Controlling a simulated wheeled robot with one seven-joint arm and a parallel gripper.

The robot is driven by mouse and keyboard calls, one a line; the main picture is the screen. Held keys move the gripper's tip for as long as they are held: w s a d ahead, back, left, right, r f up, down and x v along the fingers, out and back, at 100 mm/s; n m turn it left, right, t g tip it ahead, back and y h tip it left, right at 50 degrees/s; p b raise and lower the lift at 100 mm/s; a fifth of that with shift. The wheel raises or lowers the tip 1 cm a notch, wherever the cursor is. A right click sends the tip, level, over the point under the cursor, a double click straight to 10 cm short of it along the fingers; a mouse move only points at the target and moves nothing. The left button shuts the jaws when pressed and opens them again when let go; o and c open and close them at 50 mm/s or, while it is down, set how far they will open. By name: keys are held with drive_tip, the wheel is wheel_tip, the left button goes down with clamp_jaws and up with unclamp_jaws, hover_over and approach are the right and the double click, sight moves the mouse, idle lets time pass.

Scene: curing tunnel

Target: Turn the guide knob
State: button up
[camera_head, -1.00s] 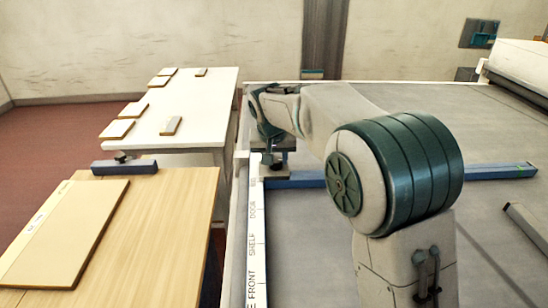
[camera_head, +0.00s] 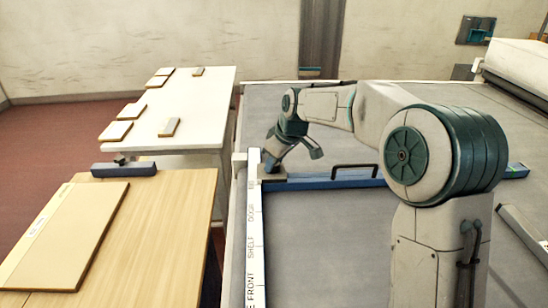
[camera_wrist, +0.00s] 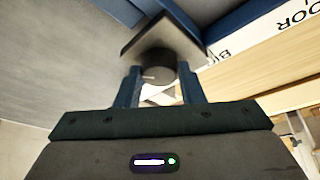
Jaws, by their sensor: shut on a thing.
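The guide knob (camera_wrist: 155,76) is a dark grey round knob with a pale mark, on a grey plate (camera_wrist: 138,42) in the wrist view. The blue fingers of my gripper (camera_wrist: 161,84) stand on both sides of it and are shut on it. In the head view my gripper (camera_head: 271,158) reaches down, tilted, to the left end of the blue guide bar (camera_head: 330,184), and the knob is hidden behind it.
A black handle (camera_head: 355,167) rises from the bar. A wooden table (camera_head: 165,235) with a large panel (camera_head: 65,235) stands at left, and a white table (camera_head: 190,110) with several small panels behind it. A roller machine (camera_head: 515,65) stands at back right. The bed's middle is clear.

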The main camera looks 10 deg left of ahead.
drive_tip(key=n+g+p, duration=0.1)
drive_tip(key=n, duration=0.3)
drive_tip(key=shift+w+d+r+n+g+y+p, duration=0.1)
drive_tip(key=shift+w+n+g+y+p, duration=0.1)
drive_tip(key=shift+n+g+y+p, duration=0.15)
drive_tip(key=shift+n+g+p, duration=0.65)
drive_tip(key=shift+n+p, duration=0.1)
drive_tip(key=shift+n, duration=0.7)
drive_tip(key=o, duration=1)
drive_tip(key=shift+w, duration=0.1)
drive_tip(key=v, duration=1.3)
drive_tip(key=shift+r, duration=0.25)
drive_tip(key=shift+d, duration=0.1)
